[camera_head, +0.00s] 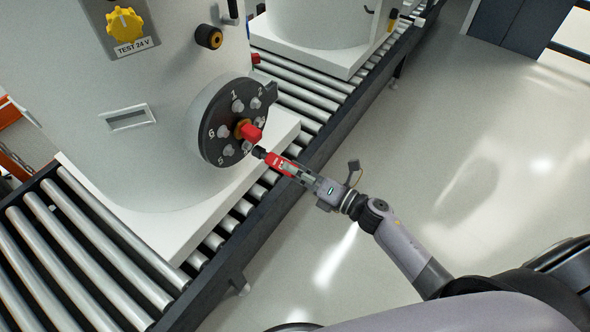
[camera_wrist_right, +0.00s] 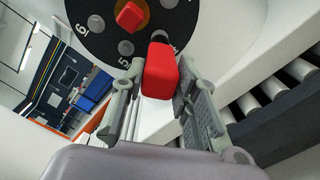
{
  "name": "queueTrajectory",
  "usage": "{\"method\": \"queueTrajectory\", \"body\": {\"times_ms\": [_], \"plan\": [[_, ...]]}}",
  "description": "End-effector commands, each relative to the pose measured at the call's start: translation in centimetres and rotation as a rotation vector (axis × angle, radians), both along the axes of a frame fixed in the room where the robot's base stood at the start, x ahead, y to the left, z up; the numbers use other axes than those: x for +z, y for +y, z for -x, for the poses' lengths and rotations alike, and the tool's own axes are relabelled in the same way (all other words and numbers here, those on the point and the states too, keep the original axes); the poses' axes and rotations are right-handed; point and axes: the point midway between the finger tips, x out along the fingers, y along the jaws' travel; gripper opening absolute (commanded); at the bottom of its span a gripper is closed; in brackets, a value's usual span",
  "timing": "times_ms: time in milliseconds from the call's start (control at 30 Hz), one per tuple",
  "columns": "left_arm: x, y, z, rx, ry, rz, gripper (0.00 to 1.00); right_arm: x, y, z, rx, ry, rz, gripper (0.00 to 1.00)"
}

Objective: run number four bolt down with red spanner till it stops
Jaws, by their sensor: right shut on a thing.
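The dark round flange (camera_head: 212,127) on the white tank carries a ring of grey bolts with numbers. A red block (camera_head: 251,133) sits at its centre. My right gripper (camera_head: 292,170) is shut on the red spanner (camera_head: 277,161), whose black socket end (camera_head: 259,152) points at the lower right of the flange, by the number four bolt (camera_head: 247,145). The number four bolt is mostly hidden, and I cannot tell if the socket is fully seated on it. In the right wrist view the red spanner (camera_wrist_right: 161,72) lies between both fingers. My left gripper is not in view.
The tank (camera_head: 165,80) stands on a white base (camera_head: 165,225) on a roller conveyor (camera_head: 60,255). A yellow knob (camera_head: 124,24) marked TEST 24 V is above. A second tank (camera_head: 320,20) stands behind. The floor (camera_head: 460,130) at the right is clear.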

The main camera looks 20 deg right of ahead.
Motion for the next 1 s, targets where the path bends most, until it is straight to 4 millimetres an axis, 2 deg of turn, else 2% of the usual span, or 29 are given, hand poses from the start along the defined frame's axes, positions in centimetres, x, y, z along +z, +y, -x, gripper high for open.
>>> {"method": "queueTrajectory", "body": {"times_ms": [767, 867, 1000], "plan": [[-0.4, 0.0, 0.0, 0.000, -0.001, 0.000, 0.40, 0.1, 2.0, -2.5, 0.001, 0.002, -0.005, 0.00], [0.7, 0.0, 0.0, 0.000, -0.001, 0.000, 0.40, 0.5, 2.0, -2.5, 0.001, 0.063, -0.080, 0.00], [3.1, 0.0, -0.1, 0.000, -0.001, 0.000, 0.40, 0.8, 2.0, -2.6, 0.000, 0.267, -0.340, 0.00]]}}
